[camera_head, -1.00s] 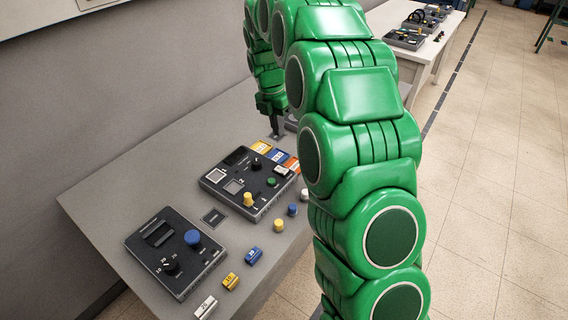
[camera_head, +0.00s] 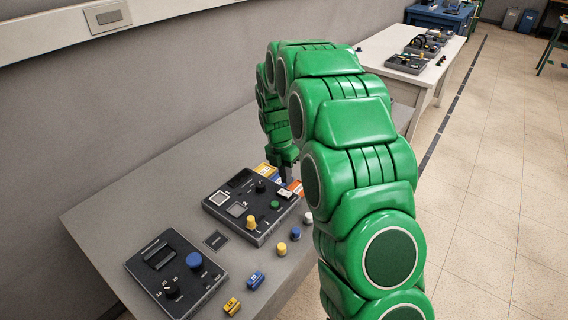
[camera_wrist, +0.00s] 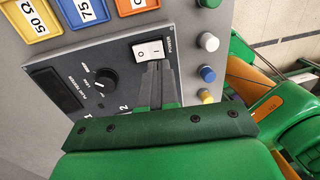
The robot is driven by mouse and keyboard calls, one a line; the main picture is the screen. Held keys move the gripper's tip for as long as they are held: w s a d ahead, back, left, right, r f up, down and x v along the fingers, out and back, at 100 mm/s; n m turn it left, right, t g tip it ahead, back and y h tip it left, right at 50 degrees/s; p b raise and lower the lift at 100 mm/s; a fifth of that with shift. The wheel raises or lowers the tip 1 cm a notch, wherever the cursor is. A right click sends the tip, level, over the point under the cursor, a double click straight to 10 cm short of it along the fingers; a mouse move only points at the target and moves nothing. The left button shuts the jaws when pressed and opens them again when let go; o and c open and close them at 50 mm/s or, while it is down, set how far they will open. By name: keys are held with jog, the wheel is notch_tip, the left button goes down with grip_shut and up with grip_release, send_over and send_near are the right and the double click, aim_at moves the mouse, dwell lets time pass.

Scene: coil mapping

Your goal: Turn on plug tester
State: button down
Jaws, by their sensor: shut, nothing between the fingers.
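The plug tester (camera_head: 232,222) is a dark box on the grey bench, with knobs and a small screen on top. Its white power rocker switch (camera_wrist: 148,49), marked 0 and I, sits near one edge; the head view also shows it (camera_head: 286,193). I cannot tell which side of the rocker is pressed. A black dial (camera_wrist: 107,79) lies left of the switch in the wrist view. My gripper (camera_wrist: 157,66) is shut and empty, its tips right at the switch's lower edge; touching or apart is unclear. In the head view my gripper (camera_head: 286,178) is above the tester's far right corner.
Yellow (camera_wrist: 27,17), blue (camera_wrist: 85,12) and orange (camera_wrist: 136,5) trays stand beyond the tester. White (camera_wrist: 209,41), blue (camera_wrist: 208,74) and yellow (camera_wrist: 206,96) pegs stand along its side. Another dark device (camera_head: 150,285) with a blue button is at front left.

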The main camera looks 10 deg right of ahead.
aim_at(289, 193)
jog(key=shift+s+d+f, duration=0.15)
jog(key=shift+f, duration=1.05)
jog(key=shift+s+d+f, duration=0.1)
jog(key=shift+f, duration=1.05)
jog(key=shift+s+d+f, duration=0.1)
jog(key=shift+d+f, duration=0.1)
jog(key=shift+a, duration=0.1)
jog(key=shift+w+a+r, duration=0.2)
jog(key=shift+w+a, duration=0.3)
jog(key=shift+w, duration=0.05)
notch_tip(289, 193, up, 14)
jog(key=s+d, duration=0.1)
jog(key=shift+s+d, duration=0.25)
jog(key=shift+d, duration=0.05)
